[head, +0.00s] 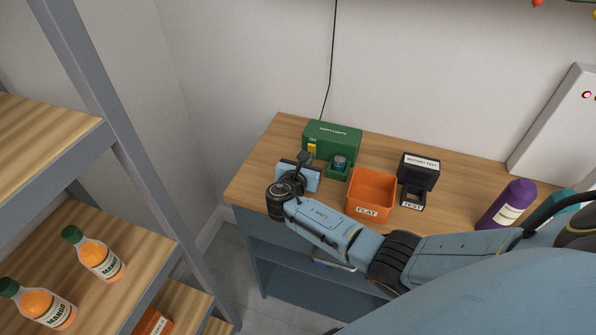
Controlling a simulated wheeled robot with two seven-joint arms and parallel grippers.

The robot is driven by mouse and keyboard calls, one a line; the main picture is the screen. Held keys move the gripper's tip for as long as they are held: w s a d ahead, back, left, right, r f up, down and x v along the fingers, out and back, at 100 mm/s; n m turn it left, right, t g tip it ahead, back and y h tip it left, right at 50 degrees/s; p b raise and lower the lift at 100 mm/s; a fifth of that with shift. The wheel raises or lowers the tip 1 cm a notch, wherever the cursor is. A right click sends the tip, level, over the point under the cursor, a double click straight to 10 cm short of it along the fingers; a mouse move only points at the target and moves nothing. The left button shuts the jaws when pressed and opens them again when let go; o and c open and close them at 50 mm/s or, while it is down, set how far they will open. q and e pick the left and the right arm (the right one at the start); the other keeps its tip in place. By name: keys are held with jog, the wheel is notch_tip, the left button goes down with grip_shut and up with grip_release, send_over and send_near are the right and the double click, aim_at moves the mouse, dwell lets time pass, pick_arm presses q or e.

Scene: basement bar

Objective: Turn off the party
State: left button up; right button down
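A green box marked as party lights (331,137) stands at the back of the wooden counter. It has a yellow switch or tag (312,148) on its front left and a small round dark-topped item, perhaps a battery, (339,163) in a low green holder in front. A black cable runs up the wall from behind it. My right gripper (303,158) is just in front of the box's left part, close to the yellow piece; contact and finger opening are not clear. An orange bin labelled FLAT (371,182) and a black battery tester (419,170) stand to the right. My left gripper is out of view.
A purple bottle (508,204) and a white panel with red lights (574,125) are at the right. Coloured bulbs (537,3) hang at the top right. Shelves at left hold mango bottles (97,257). Bare counter (470,184) lies between tester and purple bottle.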

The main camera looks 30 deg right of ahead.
jog(key=p+v, duration=0.1)
jog(key=v, duration=1.2)
jog(key=shift+a, duration=0.1)
jog(key=shift+s, duration=0.15)
